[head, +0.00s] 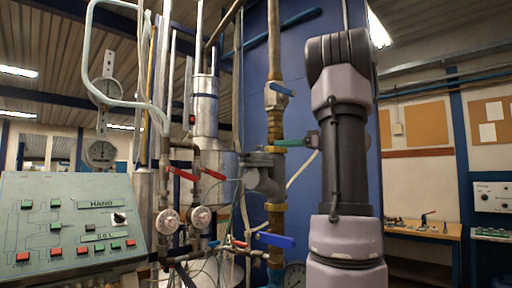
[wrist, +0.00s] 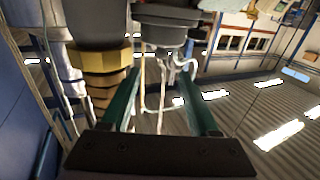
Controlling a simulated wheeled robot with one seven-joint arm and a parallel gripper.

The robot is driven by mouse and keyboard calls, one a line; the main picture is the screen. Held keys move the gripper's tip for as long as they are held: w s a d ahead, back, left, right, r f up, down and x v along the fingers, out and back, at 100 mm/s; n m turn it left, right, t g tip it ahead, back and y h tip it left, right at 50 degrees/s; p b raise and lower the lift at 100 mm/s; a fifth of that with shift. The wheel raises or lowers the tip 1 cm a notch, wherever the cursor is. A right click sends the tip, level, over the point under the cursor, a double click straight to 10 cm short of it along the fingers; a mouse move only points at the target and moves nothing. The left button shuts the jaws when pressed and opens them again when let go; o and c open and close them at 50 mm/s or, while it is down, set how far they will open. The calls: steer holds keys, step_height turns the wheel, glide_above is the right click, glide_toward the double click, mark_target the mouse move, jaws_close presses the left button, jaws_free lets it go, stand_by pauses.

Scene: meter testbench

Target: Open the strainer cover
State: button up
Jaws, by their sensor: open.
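The strainer (head: 264,177) is a dark grey branched body on the vertical brass-coloured pipe, in the middle of the head view. In the wrist view a round, dark grey stepped part that looks like its cover (wrist: 166,22) is at the top centre. My gripper (head: 283,143) is beside the pipe, just above the strainer, with its green fingers pointing left. In the wrist view my gripper (wrist: 158,77) is open, its two green fingers apart and nothing held between them. The fingertips are close to the grey part; whether they touch it is unclear.
A brass hex fitting (wrist: 100,58) is close to the left finger. Blue-handled valves (head: 274,240) sit below and above on the pipe. Red-handled valves (head: 182,174) and gauges crowd the left. A control panel (head: 72,220) stands front left.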

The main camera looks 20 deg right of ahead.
mark_target(259, 154)
steer(key=x, duration=0.9)
steer(key=shift+w+a, duration=0.2)
steer(key=shift+a, duration=0.1)
jaws_close()
stand_by(1.0)
